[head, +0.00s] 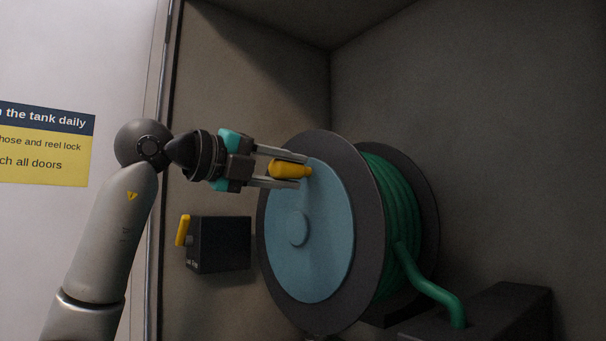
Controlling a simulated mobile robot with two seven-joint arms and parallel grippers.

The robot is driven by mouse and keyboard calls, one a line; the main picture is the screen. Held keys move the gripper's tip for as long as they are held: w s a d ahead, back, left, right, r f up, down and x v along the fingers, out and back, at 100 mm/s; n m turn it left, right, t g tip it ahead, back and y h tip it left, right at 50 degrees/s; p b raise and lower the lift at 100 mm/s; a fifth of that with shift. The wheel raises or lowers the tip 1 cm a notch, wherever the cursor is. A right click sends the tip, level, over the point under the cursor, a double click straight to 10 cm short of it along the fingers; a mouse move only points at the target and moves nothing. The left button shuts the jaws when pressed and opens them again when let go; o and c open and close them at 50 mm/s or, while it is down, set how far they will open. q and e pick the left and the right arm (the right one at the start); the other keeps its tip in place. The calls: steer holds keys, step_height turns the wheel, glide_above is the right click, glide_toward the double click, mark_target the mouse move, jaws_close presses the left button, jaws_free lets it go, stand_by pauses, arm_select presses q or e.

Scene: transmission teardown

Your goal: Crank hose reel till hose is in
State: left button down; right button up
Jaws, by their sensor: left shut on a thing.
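The hose reel (338,232) stands in a grey recess, with a dark flange and a blue disc (325,262) on its near side. A yellow crank handle (287,170) sticks out from the upper part of the disc. My left gripper (299,171) is shut on the handle, with one finger above it and one below. Green hose (394,190) is wound on the drum in several turns. Its loose end (428,278) hangs down at the right to a dark box. My right gripper is not in view.
A dark box (220,245) with a yellow lever (183,230) is on the wall left of the reel, below my left gripper. Another dark box (500,310) is at the lower right. A yellow and blue sign (45,145) is on the white panel at the left.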

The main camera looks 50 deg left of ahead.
arm_select(q)
steer(key=shift+a+r+n, duration=0.25)
steer(key=shift+a+n, duration=0.55)
steer(key=shift+c, duration=2.3)
jaws_free()
steer(key=shift+f, duration=0.1)
steer(key=s+a+b, duration=0.1)
steer(key=s+b, duration=0.2)
steer(key=s, duration=1.2)
steer(key=shift+r, duration=0.35)
